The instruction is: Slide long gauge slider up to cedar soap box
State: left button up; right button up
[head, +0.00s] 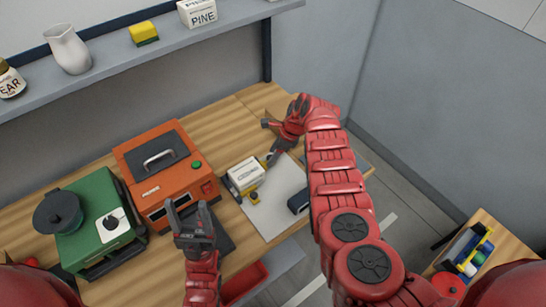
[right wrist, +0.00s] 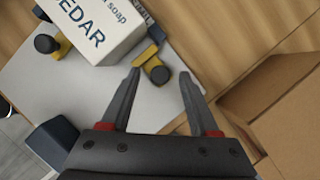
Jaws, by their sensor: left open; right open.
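The white cedar soap box (head: 246,174) lies on the pale board; its CEDAR lettering shows in the right wrist view (right wrist: 92,28). A dark gauge bar (head: 231,187) runs along its far side, partly hidden. One yellow jaw with a dark knob (right wrist: 47,44) is at the box's left in the wrist view. Another yellow part with a dark knob (right wrist: 157,72), seemingly the slider, is at the box's right. Whether it touches the box is unclear. My right gripper (right wrist: 160,75) is open, its fingertips around this part. My left gripper (head: 187,212) is open and empty, before the orange machine.
The pale board (head: 272,212) holds a dark blue block (head: 298,202). An orange machine (head: 165,170) and a green machine (head: 97,225) stand left. A cardboard box (right wrist: 285,110) is right of my right gripper. A shelf (head: 110,65) runs above the bench.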

grip_shut()
dwell(0.3)
dwell(1.1)
